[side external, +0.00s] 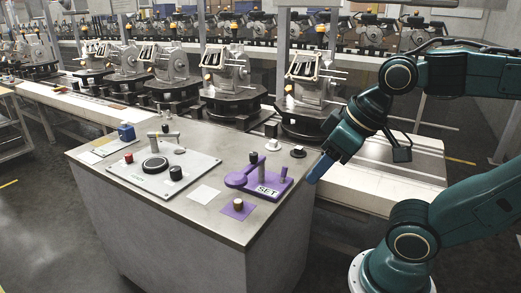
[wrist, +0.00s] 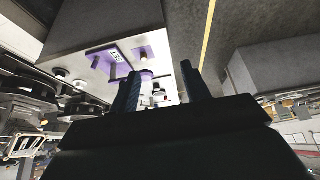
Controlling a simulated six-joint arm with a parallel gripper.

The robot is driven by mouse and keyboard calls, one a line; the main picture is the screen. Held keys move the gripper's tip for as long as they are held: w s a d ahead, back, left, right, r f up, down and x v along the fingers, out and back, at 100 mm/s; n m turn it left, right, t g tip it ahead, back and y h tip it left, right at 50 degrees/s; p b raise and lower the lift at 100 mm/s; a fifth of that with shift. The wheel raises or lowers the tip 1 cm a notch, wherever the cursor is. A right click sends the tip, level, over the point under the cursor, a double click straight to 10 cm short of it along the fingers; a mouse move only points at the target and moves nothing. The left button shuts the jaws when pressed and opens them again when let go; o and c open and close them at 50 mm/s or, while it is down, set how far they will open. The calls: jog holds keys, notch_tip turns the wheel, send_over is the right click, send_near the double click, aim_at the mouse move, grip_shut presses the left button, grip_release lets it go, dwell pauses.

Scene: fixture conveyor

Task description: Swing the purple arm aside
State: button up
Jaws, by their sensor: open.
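The purple arm (side external: 241,179) has a round end and lies across a purple base plate marked SET (side external: 267,189) on the console top. A short purple post (side external: 283,173) stands at the plate's right end. In the wrist view the SET plate (wrist: 98,57) is upper left, and a purple round part (wrist: 147,74) shows partly behind a finger. My gripper (side external: 317,168) is by the console's right edge, to the right of the purple arm and apart from it. In the wrist view its two fingers (wrist: 160,82) are spread with nothing held between them.
A purple square with a knob (side external: 238,206) sits in front of the SET plate. A dark knob (side external: 253,157), a grey panel with a black dial (side external: 155,165) and a blue block (side external: 126,132) share the console. Conveyor fixtures (side external: 303,95) stand behind.

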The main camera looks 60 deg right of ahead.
dwell(0.6)
jog(key=w+d+m+g+h, duration=0.2)
jog(key=w+d+m+h, duration=0.35)
jog(key=w, duration=0.85)
jog(key=m+g+h, duration=0.1)
jog(key=m+h, duration=0.2)
jog(key=m, duration=0.7)
send_near(253, 153)
jog(key=shift+v, duration=1.75)
jog(key=shift+w+a+f, duration=0.1)
jog(key=shift+w, duration=0.05)
jog(key=x, duration=1.3)
jog(key=shift+d+f, duration=0.25)
jog(key=shift+d, duration=0.1)
jog(key=shift+c, duration=0.6)
grip_shut()
